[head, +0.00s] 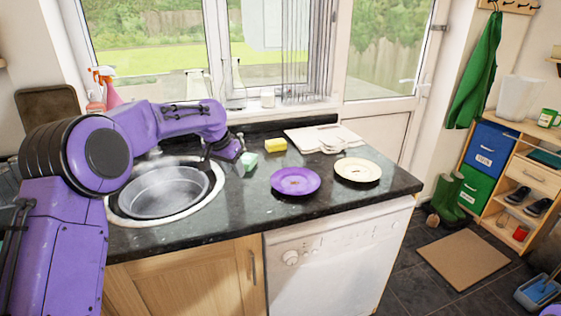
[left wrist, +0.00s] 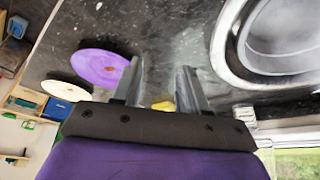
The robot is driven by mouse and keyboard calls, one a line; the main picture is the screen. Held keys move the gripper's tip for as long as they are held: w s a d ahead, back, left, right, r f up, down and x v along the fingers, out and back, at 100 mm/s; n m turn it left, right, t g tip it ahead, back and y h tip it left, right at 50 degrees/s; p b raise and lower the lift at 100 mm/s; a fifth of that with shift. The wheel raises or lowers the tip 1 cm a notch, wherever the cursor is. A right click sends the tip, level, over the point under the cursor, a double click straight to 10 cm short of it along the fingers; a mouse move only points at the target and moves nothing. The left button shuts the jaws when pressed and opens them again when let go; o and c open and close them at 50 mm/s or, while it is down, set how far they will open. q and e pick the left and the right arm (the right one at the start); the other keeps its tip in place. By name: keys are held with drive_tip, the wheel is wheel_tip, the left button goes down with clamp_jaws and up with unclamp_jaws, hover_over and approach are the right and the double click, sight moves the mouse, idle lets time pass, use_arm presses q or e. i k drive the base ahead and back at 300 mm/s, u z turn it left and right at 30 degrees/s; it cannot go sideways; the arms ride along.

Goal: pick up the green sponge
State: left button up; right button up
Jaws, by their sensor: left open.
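The pale green sponge (head: 249,160) lies on the dark granite counter to the right of the sink in the head view. My left gripper (head: 224,153) is just left of the sponge, low over the counter by the sink's edge. In the left wrist view its two fingers (left wrist: 160,85) stand apart with nothing held between them. I cannot make out the green sponge in that view; the gripper body may hide it. My right gripper is not in view.
A yellow sponge (head: 276,145) lies behind the green one. A purple plate (head: 295,181) and a cream plate (head: 357,170) are to the right. The sink bowl (head: 165,191) is to the left. Folded cloths (head: 323,137) lie at the back. The counter front is clear.

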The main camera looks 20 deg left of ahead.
sight(249, 160)
drive_tip(key=z, duration=0.2)
drive_tip(key=i, duration=0.95)
drive_tip(key=u, duration=0.55)
